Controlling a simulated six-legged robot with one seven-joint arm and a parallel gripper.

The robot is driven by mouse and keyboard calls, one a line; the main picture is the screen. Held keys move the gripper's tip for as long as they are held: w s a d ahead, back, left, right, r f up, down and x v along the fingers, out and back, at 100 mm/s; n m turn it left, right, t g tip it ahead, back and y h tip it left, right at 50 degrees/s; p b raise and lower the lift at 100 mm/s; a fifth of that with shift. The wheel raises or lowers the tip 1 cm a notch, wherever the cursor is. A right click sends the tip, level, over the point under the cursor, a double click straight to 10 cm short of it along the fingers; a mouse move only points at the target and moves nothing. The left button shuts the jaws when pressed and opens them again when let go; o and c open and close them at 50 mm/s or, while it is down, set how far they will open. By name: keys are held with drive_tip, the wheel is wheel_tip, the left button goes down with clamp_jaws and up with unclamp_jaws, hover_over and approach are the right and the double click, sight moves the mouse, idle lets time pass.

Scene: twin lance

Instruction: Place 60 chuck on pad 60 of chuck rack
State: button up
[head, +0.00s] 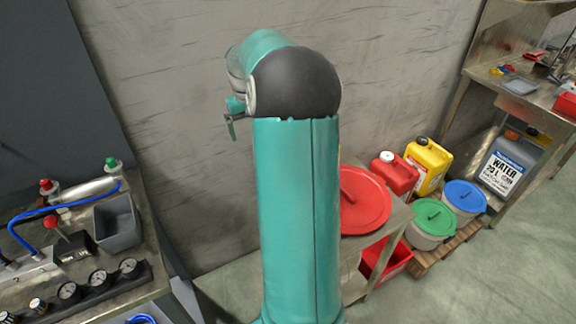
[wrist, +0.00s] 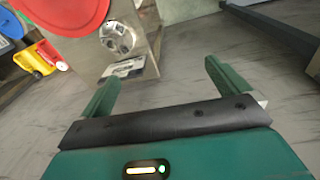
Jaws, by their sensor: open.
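A round silver chuck with dark holes (wrist: 116,36) sits on a grey metal surface (wrist: 150,18) at the upper left of the wrist view. A small white label with dark print (wrist: 125,68) is beside it, too small to read. My gripper (wrist: 162,82) is open and empty, with its two green fingers apart. The chuck lies beyond the fingertips, toward the left one, and is not touched. In the head view my arm hides the chuck, and part of my gripper (head: 232,125) shows. I cannot make out the chuck rack or pad 60.
A red round lid (head: 365,200) lies on a metal table (head: 392,228) right of my arm. Red and yellow cans (head: 428,165) and green- and blue-lidded tubs (head: 435,218) stand beyond. A bench with gauges and a grey bin (head: 118,222) is at left. A wall rises behind.

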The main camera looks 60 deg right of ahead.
drive_tip(key=s+d+f+m+y, duration=0.1)
drive_tip(key=s+d+f, duration=0.25)
drive_tip(key=d, duration=0.35)
drive_tip(key=s+d+f+m, duration=0.1)
drive_tip(key=s+d+f, duration=0.2)
drive_tip(key=d+f, duration=0.25)
drive_tip(key=f, duration=0.5)
drive_tip(key=d+f, duration=0.1)
drive_tip(key=f, duration=0.1)
drive_tip(key=shift+s+f, duration=0.2)
drive_tip(key=shift+f, duration=0.05)
drive_tip(key=shift+a+f, duration=0.15)
drive_tip(key=shift+f, duration=2.85)
drive_tip(key=shift+w+r, duration=0.1)
drive_tip(key=shift+r, duration=0.05)
drive_tip(key=c, duration=1.8)
